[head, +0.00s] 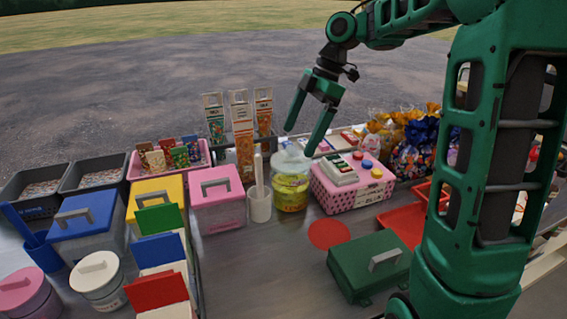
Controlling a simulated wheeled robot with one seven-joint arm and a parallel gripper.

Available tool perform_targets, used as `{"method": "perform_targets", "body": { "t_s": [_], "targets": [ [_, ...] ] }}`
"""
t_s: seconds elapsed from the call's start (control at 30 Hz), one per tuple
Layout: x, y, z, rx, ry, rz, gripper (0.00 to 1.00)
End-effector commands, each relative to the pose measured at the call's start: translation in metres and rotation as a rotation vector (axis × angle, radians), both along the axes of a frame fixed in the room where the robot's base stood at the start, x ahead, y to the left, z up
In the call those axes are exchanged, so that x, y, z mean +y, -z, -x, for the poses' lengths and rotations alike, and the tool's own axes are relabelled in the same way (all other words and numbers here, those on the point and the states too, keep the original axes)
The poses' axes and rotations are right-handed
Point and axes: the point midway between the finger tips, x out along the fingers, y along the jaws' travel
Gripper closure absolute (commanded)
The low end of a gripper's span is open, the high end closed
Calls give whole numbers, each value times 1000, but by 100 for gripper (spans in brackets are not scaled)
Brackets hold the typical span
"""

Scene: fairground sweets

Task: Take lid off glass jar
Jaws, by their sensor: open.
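The glass jar (290,191) stands near the middle of the counter, with yellow-green contents or label. Its pale translucent lid (291,160) sits on top of it. My green gripper (304,142) hangs from above with its two fingers pointing down, spread apart. I cannot tell whether either finger touches the lid. No object shows held between the fingers.
A white cylinder holder (259,205) stands close left of the jar, a pink dotted box (351,190) close right. Tall printed cartons (243,140) stand behind. A red disc (329,234) and a green case (369,266) lie in front. Bare counter (265,265) shows at front centre.

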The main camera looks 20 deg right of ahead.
Motion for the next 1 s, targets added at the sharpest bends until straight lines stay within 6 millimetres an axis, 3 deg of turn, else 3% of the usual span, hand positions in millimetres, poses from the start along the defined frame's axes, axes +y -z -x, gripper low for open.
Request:
{"method": "perform_targets", "body": {
  "t_s": [0.27,0.6,0.9,1.0],
  "targets": [
    [8,19,0,1,-1,1,0],
    [23,59,-3,1,-4,1,0],
    [25,63,-4,-2,-4,2,0],
    [25,63,-4,-2,-4,2,21]
  ]
}}
